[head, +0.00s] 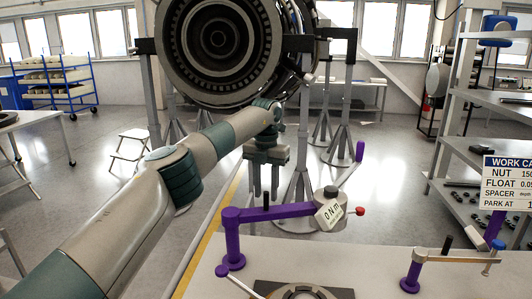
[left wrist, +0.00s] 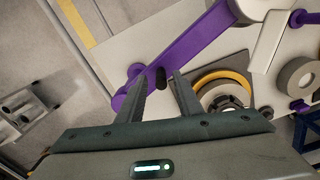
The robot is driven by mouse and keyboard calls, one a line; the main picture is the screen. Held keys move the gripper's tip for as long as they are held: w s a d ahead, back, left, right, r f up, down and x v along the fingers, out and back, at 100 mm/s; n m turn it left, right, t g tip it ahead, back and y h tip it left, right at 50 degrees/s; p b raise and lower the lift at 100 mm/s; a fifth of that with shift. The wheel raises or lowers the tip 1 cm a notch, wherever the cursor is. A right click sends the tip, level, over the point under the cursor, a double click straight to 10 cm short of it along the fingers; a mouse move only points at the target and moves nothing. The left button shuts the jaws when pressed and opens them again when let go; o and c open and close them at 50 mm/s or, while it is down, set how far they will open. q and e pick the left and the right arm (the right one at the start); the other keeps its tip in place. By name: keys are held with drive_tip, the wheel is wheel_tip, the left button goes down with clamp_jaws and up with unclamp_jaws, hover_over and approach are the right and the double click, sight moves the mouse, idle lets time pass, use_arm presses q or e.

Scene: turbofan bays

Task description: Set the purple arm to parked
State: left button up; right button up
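The purple arm (head: 285,211) reaches right from an upright purple post (head: 232,242) on the bench, with a short black peg (head: 266,201) standing on it. A grey-and-white gauge head with a "0 Nm" tag (head: 329,213) and a red knob (head: 360,210) are at its right end. My left gripper (head: 265,193) points down over the arm at the peg. In the left wrist view, the purple arm (left wrist: 190,45) runs diagonally and the peg (left wrist: 160,78) shows between the open fingertips (left wrist: 158,80), with gaps visible on both sides. My right gripper is not in view.
A ring fixture (head: 300,292) lies on the bench (head: 345,262) below the arm. A second purple post (head: 411,274) with a grey bar stands at right. A work card (head: 507,182) hangs by the shelves. The large turbofan (head: 218,40) is above and behind my left arm.

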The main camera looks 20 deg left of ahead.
use_arm(q)
wheel_tip(320, 180, up, 6)
drive_tip(key=shift+r+b, duration=0.25)
drive_tip(key=shift+b, duration=0.2)
wheel_tip(320, 180, up, 9)
drive_tip(key=p, duration=0.6)
drive_tip(key=shift+f, duration=0.2)
